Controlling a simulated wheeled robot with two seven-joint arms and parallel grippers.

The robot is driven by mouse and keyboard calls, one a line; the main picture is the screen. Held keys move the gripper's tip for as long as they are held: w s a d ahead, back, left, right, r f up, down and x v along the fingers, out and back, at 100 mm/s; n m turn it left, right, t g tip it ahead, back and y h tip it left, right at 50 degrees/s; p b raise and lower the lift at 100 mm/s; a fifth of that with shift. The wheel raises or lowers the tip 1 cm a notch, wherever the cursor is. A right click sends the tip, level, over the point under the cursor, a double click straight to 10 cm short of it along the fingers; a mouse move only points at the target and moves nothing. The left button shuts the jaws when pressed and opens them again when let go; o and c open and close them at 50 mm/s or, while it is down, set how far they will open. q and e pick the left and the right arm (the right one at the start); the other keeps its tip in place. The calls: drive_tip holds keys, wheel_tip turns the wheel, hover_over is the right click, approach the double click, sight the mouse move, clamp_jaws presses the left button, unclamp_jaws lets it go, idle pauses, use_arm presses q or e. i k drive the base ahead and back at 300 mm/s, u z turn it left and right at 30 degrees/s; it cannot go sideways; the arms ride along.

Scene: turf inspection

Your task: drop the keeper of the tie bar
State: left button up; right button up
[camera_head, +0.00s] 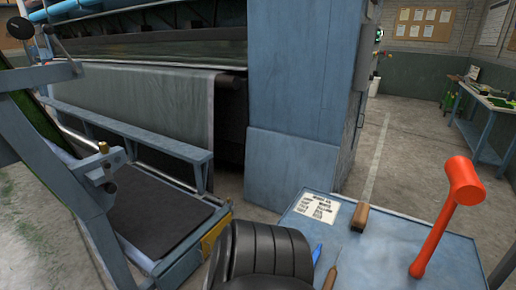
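A blue machine frame stands at the left, with a blue horizontal bar (135,132) crossing in front of a hanging grey sheet. At the bar's left end, by a slanted blue post (60,180), is a small fitting with a brass-coloured knob (103,147) and a dark round knob below it. I cannot tell for sure which part is the keeper, or whether it is up or down. Neither of my grippers shows in the head view.
A blue-topped table (375,255) at the lower right holds a printed card (317,208), a wooden block (360,217), small hand tools and an orange-red mallet (440,215). A dark padded platform (160,215) lies below the frame. Concrete floor (405,150) is open behind the table.

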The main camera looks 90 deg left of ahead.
sight(105, 167)
drive_tip(key=u, duration=2.55)
